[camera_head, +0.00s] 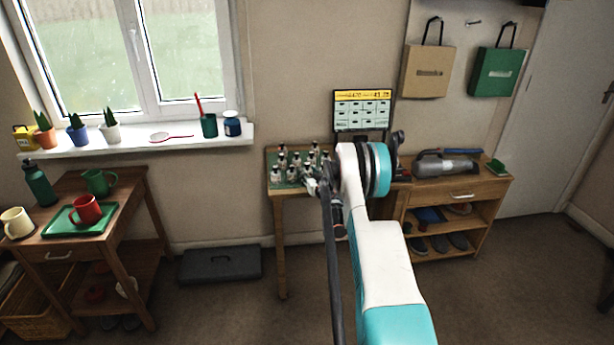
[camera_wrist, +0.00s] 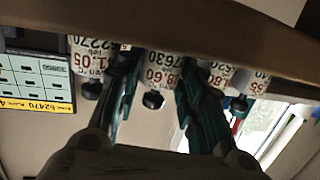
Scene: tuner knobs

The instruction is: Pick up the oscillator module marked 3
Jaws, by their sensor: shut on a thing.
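Several small white modules with black knobs stand in a group on a green mat (camera_head: 272,158) on the small wooden table, in the head view. My gripper (camera_head: 313,186) is at the front right of this group, partly hidden by my arm. The wrist view is upside down; there my gripper (camera_wrist: 158,75) has its two dark green fingers on either side of a white module (camera_wrist: 160,68) with a black knob and is shut on it. Its printed label is only partly readable, and I cannot tell whether it is marked 3. Neighbouring modules (camera_wrist: 92,62) stand close on both sides.
A display board (camera_head: 363,110) with a yellow strip stands behind the modules. A grey handheld vacuum (camera_head: 446,164) lies on the right-hand cabinet. A windowsill (camera_head: 180,140) with pots is at the back left. A side table (camera_head: 60,240) with mugs stands at the left.

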